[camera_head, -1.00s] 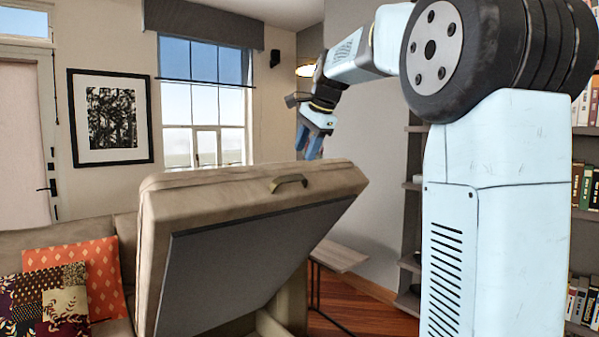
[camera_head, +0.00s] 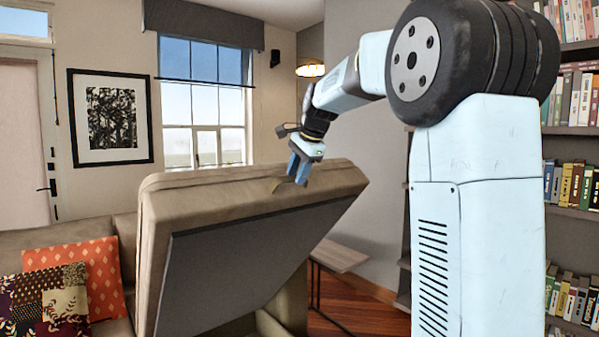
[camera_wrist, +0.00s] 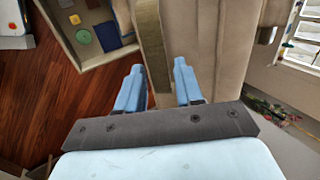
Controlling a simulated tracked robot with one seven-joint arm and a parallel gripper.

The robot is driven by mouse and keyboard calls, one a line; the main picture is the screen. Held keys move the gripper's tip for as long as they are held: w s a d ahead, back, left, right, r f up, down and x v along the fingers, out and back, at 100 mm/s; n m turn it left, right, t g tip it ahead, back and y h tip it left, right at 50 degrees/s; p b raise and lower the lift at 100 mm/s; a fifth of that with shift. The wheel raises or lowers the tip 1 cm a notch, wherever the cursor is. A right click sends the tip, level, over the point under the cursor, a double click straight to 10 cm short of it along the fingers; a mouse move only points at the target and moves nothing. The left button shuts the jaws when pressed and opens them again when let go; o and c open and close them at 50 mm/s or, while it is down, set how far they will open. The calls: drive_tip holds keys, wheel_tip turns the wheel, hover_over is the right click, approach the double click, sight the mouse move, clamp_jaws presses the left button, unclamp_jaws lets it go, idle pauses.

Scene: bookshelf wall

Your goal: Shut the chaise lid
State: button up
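The beige chaise lid (camera_head: 235,235) stands tilted open in the head view, its grey underside facing me. A curved strap handle (camera_head: 274,185) sits on its front edge. My gripper (camera_head: 299,171) is at that edge, just at the right end of the handle. In the wrist view my gripper (camera_wrist: 160,82) has its two blue fingers apart, with the strap handle (camera_wrist: 153,45) running between them, nearer the left finger. The lid's padding (camera_wrist: 210,40) lies behind the fingers. Part of the open chaise box (camera_wrist: 62,35) shows at the upper left, with small coloured items inside.
An orange cushion and patterned cushions (camera_head: 50,300) lie on the sofa at the left. A small side table (camera_head: 338,256) stands behind the lid. A bookshelf (camera_head: 572,220) is at the right. Wooden floor (camera_wrist: 50,110) is bare below the chaise box.

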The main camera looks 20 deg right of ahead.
clamp_jaws()
idle(0.3)
